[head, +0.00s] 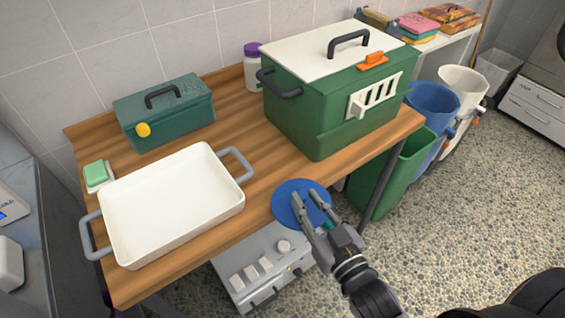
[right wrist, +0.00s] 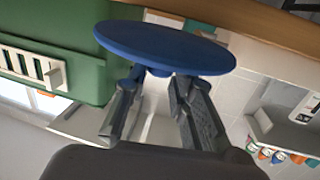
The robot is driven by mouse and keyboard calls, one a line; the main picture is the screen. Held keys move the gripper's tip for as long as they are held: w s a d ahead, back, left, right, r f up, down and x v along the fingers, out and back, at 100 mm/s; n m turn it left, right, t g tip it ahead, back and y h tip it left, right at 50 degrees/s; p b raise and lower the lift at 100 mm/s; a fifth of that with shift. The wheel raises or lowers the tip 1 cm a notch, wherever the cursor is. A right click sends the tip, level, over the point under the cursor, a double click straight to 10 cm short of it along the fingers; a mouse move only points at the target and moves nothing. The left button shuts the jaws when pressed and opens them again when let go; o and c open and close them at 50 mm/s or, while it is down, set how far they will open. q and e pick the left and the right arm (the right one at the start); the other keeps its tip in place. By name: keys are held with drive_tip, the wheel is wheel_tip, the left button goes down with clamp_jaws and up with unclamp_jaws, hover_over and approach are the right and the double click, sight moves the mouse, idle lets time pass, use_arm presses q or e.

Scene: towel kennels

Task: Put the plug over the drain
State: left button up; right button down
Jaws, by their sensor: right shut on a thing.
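The plug is a flat, round blue disc (head: 284,207) at the front edge of the wooden table in the head view. My right gripper (head: 305,203) is shut on it, holding it by a small blue knob at its middle. The right wrist view shows the disc (right wrist: 175,46) just past the fingertips (right wrist: 157,82), with the knob between them. The disc looks held off the table, but its exact height is hard to tell. I see no drain opening in either view. My left gripper is not in view.
A white tray (head: 175,205) with grey handles stands on the table (head: 160,277), beside a green soap (head: 95,173). A teal box (head: 165,112) and a big green lidded box (head: 315,118) stand behind. Bins (head: 430,108) stand right. Speckled floor (head: 470,220) is open at right.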

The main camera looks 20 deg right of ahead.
sight(293, 186)
drive_tip(key=w, duration=0.4)
drive_tip(key=w+a, duration=0.1)
drive_tip(key=w, duration=0.2)
drive_tip(key=shift+a+p, duration=0.1)
drive_tip(key=shift+p, duration=0.3)
drive_tip(key=w, duration=0.4)
drive_tip(key=shift+a+r+p, duration=0.15)
drive_tip(key=shift+a+p, duration=0.15)
drive_tip(key=shift+a, duration=0.05)
drive_tip(key=shift+f, duration=0.95)
drive_tip(key=shift+s, duration=0.1)
drive_tip(key=shift+f, duration=0.1)
drive_tip(key=c, duration=1.3)
unclamp_jaws()
drive_tip(key=shift+c, duration=0.2)
